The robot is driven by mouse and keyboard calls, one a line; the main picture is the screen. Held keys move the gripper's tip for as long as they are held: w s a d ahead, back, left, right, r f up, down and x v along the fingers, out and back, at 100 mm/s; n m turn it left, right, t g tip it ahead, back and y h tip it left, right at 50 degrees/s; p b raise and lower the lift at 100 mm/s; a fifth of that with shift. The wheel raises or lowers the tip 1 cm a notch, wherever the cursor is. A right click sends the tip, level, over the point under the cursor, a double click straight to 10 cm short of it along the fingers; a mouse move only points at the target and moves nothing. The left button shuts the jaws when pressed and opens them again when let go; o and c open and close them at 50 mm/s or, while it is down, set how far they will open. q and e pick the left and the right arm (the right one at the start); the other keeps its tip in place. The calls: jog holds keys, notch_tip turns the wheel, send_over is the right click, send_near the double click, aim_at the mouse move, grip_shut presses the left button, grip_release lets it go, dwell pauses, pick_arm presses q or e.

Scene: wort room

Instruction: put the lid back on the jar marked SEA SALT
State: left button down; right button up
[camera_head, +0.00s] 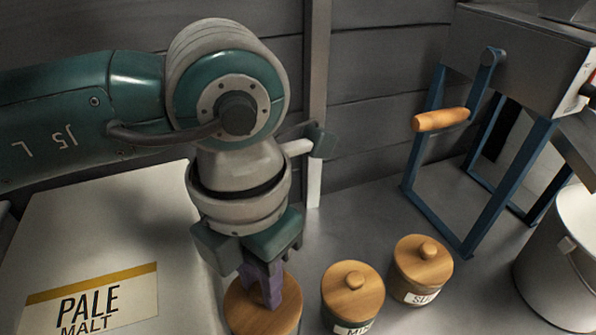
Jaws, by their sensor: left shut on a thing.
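My left gripper (263,288) reaches down at the lower middle of the view, with its purple fingers shut on a round wooden lid (285,310). The fingers hide the lid's knob. The lid looks level and larger than the lids on the two jars to its right. The picture's lower edge comes close below it, and I cannot tell whether it rests on a jar. No jar with the words SEA SALT shows. My right gripper is not in view.
Two lidded jars, one labelled MIN (352,311) and one labelled SU (408,290), stand just right of the held lid. A blue-legged mill (430,190) and a pale bucket (560,260) stand right.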

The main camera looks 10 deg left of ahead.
pick_arm(q)
notch_tip(320, 180, down, 5)
jog(key=b, duration=0.4)
jog(key=shift+f, duration=0.25)
jog(key=shift+f, duration=0.15)
dwell(1.3)
dwell(0.6)
jog(key=shift+c, duration=0.6)
grip_release()
notch_tip(320, 180, up, 7)
jog(key=p, duration=0.6)
dwell(0.5)
